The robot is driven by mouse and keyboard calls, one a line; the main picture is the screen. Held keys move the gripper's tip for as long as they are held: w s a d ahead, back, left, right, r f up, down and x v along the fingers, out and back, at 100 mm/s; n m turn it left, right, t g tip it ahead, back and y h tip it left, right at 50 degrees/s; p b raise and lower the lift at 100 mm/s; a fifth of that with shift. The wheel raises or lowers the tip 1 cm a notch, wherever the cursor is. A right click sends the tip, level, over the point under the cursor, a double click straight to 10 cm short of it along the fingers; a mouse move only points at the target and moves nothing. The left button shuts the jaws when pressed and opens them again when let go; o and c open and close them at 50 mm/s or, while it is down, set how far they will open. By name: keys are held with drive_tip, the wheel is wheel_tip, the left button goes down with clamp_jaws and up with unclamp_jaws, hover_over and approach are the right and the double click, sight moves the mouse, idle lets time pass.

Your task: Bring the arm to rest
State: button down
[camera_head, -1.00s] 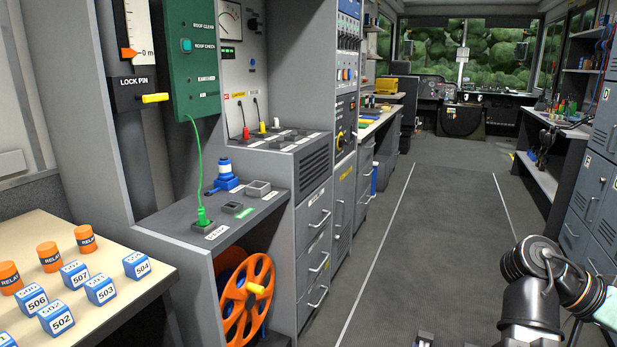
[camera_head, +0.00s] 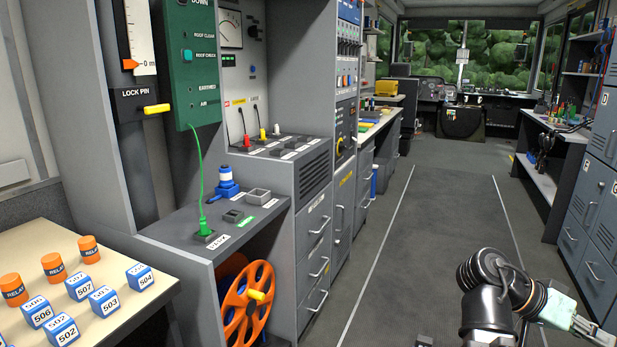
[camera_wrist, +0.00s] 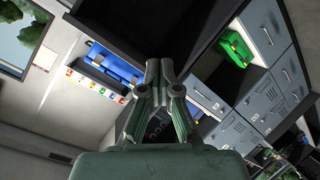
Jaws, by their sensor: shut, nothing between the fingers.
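My arm shows at the lower right of the head view, folded above the aisle floor, with the pale green body of my gripper (camera_head: 583,325) at the right end of it. The fingertips are small and hard to make out there. In the wrist view my gripper (camera_wrist: 159,68) has its two fingers together in the middle, with nothing between them. The fingers stand apart from the things behind them.
A table (camera_head: 130,318) with blue numbered blocks and orange relay cylinders stands at left. A grey console (camera_head: 150,232) with an orange reel (camera_head: 247,310) lines the left side. Grey lockers (camera_head: 590,215) line the right. The aisle floor (camera_head: 440,215) is clear. The wrist view shows a green case (camera_wrist: 234,48).

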drive_tip(key=w+a+f+n+t+y+p, duration=0.1)
drive_tip(key=w+a+f+n+y+p, duration=0.15)
drive_tip(key=a+f+n+p, duration=0.4)
drive_tip(key=w+a+f+n+t+y+p, duration=0.1)
drive_tip(key=w+f+p, duration=0.25)
drive_tip(key=f, duration=0.55)
drive_tip(key=w+a+f+n+t+y+p, duration=0.1)
drive_tip(key=w+a+f+n+y+p, duration=0.15)
drive_tip(key=a+f+p, duration=0.4)
drive_tip(key=s+a+f+n+g+y+p, duration=0.1)
drive_tip(key=s+a+f+n+p, duration=0.1)
drive_tip(key=s+a+f+p, duration=0.3)
drive_tip(key=s+a+f+n+g+y+p, duration=0.1)
drive_tip(key=s+a+f+y+p, duration=0.15)
drive_tip(key=f, duration=0.35)
drive_tip(key=s+a+f+g+y+p, duration=0.1)
drive_tip(key=s+a+f+p, duration=0.1)
drive_tip(key=s, duration=0.6)
drive_tip(key=s+a+f+n+g+y+p, duration=0.1)
drive_tip(key=s+a+f+y+p, duration=0.1)
drive_tip(key=s+a+p, duration=0.2)
drive_tip(key=s+a, duration=0.3)
drive_tip(key=s, duration=0.1)
drive_tip(key=shift+a+f+p, duration=0.2)
drive_tip(key=shift+p, duration=0.1)
drive_tip(key=shift+w, duration=0.1)
